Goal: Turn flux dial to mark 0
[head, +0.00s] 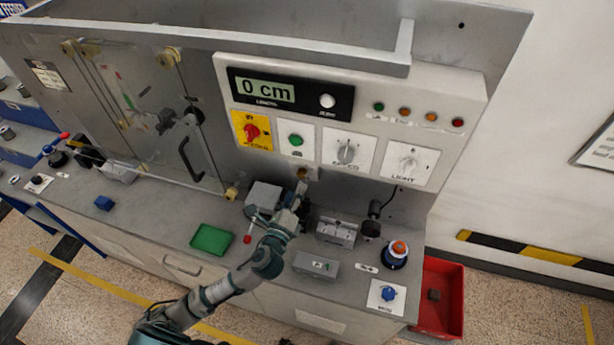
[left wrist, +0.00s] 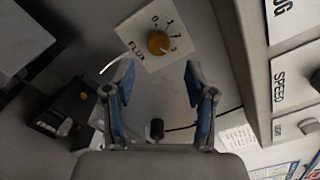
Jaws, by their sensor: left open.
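The flux dial (left wrist: 158,42) is a round brass-yellow knob on a white plate (left wrist: 142,30) marked FLUX with the numbers 0 to 3, in the left wrist view. Its pointer is too small to read surely. My left gripper (left wrist: 158,78) is open, its two blue-padded fingers apart. The knob lies beyond the fingertips, roughly centred between them, and nothing is held. In the head view my left gripper (head: 301,190) reaches up to the machine's face below the control panel; the arm and gripper largely hide the dial there. My right gripper is not seen.
The control panel (head: 375,90) overhangs the bench with a 0 cm display (head: 265,90), a speed dial (head: 347,152) and a light dial (head: 408,163). A green tray (head: 211,239), a grey clamp block (head: 337,232) and a blue knob (head: 388,293) sit on the bench. A red bin (head: 445,285) stands right.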

